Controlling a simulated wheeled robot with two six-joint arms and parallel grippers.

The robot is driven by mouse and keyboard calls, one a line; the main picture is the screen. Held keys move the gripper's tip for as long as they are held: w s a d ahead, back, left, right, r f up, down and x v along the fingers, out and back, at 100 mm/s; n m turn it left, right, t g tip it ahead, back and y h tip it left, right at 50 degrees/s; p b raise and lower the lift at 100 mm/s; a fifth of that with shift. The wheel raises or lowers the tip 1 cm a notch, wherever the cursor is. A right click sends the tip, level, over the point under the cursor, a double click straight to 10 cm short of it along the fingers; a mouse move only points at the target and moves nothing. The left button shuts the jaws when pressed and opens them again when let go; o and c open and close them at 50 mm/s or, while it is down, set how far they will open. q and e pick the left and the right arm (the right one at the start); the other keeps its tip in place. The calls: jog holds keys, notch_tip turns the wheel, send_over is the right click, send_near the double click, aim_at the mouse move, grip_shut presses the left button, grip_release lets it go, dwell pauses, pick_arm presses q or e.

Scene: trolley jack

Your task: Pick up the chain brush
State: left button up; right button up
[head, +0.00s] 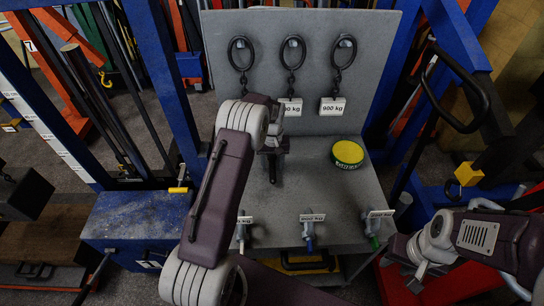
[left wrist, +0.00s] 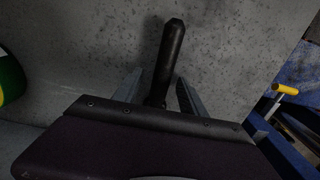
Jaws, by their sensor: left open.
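A dark rod-like handle (left wrist: 170,50), which looks like the chain brush, lies on the grey bench top. It also shows in the head view as a short black handle (head: 273,172). My left gripper (head: 274,148) is over the bench with its jaws open. In the left wrist view, the two fingers of my left gripper (left wrist: 158,93) stand apart on either side of the handle. I cannot tell whether they touch it. The brush's other end is hidden by the gripper. My right gripper (head: 416,281) is at the lower right, away from the bench top; its jaws are unclear.
A yellow-and-green round tin (head: 347,153) stands on the bench, right of the handle. Chain slings with weight tags (head: 333,106) hang on the upright back panel (head: 310,70). Labelled shackles (head: 309,231) sit along the front edge. Blue frames flank the bench.

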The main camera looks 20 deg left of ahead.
pick_arm(q)
grip_shut()
